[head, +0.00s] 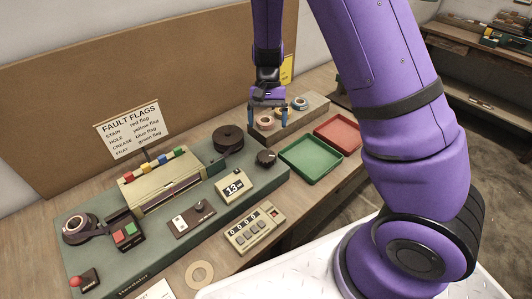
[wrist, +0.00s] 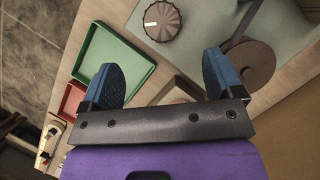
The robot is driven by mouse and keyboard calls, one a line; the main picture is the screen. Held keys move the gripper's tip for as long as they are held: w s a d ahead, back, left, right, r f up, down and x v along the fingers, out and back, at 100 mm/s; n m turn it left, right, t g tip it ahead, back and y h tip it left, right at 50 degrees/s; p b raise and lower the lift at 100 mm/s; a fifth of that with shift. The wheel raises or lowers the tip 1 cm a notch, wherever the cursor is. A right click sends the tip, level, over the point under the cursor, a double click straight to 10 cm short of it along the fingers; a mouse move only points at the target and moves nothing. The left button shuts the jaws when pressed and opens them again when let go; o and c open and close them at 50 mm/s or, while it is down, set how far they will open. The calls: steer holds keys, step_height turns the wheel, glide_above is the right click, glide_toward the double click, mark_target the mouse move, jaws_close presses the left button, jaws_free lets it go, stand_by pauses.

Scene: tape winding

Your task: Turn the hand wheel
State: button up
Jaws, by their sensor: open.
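A dark, ribbed round knob (head: 265,158), which looks like the hand wheel, stands at the right end of the green machine base (head: 215,212). The knob also shows whole at the top middle of the wrist view (wrist: 162,20), beyond the fingertips. My gripper (head: 268,107) is open, with blue fingers pointing down near the tape rolls, behind the knob and apart from it. In the wrist view nothing sits between its fingers (wrist: 161,68).
A dark round reel (head: 228,138) stands left of the knob. A green tray (head: 311,158) and red tray (head: 338,133) lie to its right. Tape rolls (head: 265,122) sit on a block behind. A counter box (head: 255,228) and display (head: 234,186) are in front.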

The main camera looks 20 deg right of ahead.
mark_target(267, 155)
steer(key=shift+m, duration=0.4)
steer(key=x, duration=1)
steer(key=shift+w+a+f, duration=0.1)
steer(key=shift+f, duration=0.15)
steer(key=shift+c, duration=0.4)
steer(key=c, duration=0.8)
steer(key=shift+c, duration=0.2)
steer(key=shift+m+y, duration=0.3)
steer(key=m+t+y, duration=0.1)
steer(key=m, duration=0.2)
steer(key=shift+m, duration=0.3)
steer(key=m+t+y, duration=0.1)
steer(key=m+t, duration=0.1)
steer(key=m, duration=0.2)
steer(key=shift+m, duration=0.4)
